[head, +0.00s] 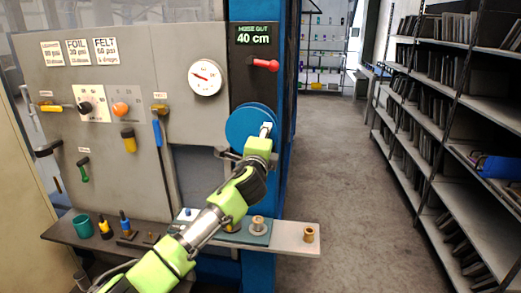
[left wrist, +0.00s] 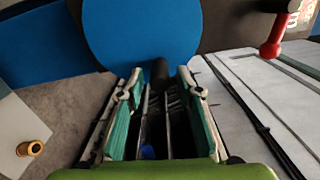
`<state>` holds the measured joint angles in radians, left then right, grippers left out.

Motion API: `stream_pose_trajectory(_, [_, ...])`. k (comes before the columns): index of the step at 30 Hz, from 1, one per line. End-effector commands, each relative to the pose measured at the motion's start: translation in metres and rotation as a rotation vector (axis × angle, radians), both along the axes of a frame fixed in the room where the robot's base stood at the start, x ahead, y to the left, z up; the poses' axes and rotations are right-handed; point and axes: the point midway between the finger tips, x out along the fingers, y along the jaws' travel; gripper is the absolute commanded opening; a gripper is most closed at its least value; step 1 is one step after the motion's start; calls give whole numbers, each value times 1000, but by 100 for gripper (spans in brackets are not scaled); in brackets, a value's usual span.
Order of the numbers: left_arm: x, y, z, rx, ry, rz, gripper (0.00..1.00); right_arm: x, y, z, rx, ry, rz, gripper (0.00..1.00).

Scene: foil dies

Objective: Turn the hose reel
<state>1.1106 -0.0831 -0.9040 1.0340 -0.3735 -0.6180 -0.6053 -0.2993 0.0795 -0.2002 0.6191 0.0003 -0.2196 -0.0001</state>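The hose reel (head: 240,128) is a blue disc on the dark strip at the panel's right edge. It fills the upper middle of the left wrist view (left wrist: 140,30). A dark handle (left wrist: 160,73) stands out from its face. My left gripper (head: 264,130) is at the reel's front. In the left wrist view its two green-padded fingers (left wrist: 160,78) are apart, with the handle between their tips and small gaps seeming to show beside it. A display (head: 254,34) above reads "HOSE OUT 40 cm". My right gripper is in neither view.
A red lever (head: 264,64) sticks out above the reel. A gauge (head: 205,77) and several handles are on the grey panel to the left. A narrow shelf (head: 285,238) below holds small parts, including a brass bushing (head: 309,234). Open floor (head: 345,170) lies right, before racks (head: 455,130).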

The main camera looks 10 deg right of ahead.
Motion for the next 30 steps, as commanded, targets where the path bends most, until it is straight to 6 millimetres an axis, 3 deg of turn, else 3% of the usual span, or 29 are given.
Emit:
stream_pose_trajectory(18, [-78,23,-1,0,1,-1,33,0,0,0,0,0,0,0])
stream_pose_trajectory(30, [-97,29,0,2,0,0,33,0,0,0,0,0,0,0])
